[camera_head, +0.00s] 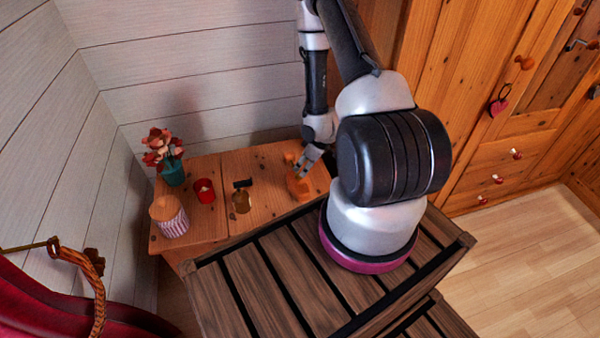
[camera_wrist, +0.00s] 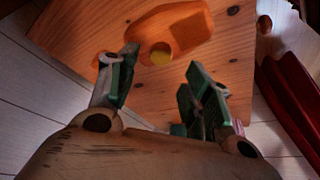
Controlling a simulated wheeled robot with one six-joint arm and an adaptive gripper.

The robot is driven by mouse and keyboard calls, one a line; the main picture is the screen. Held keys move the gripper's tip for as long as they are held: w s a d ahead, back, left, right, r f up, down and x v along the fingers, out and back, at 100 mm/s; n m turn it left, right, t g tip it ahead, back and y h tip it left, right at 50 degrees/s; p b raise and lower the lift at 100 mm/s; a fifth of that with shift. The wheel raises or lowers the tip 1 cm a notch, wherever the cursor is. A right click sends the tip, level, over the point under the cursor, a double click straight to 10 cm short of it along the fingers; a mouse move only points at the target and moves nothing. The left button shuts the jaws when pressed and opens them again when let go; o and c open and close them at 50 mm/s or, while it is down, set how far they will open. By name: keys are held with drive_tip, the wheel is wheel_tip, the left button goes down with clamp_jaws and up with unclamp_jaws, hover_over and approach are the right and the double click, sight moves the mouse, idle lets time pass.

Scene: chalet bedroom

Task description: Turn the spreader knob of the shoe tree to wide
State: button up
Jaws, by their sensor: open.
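The orange wooden shoe tree (camera_head: 299,187) lies at the right end of the wooden table, partly hidden by my gripper in the head view. My gripper (camera_head: 303,172) is over the shoe tree. In the wrist view my gripper (camera_wrist: 161,66) is open, with green-padded fingertips to the left and right of the knob and apart from it. I cannot make out any setting marks.
A plank wall stands behind. In the wrist view, a dark red object (camera_wrist: 291,97) is at right.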

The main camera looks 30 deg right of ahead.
sight(299, 177)
drive_tip(key=x, duration=0.6)
drive_tip(key=c, duration=1)
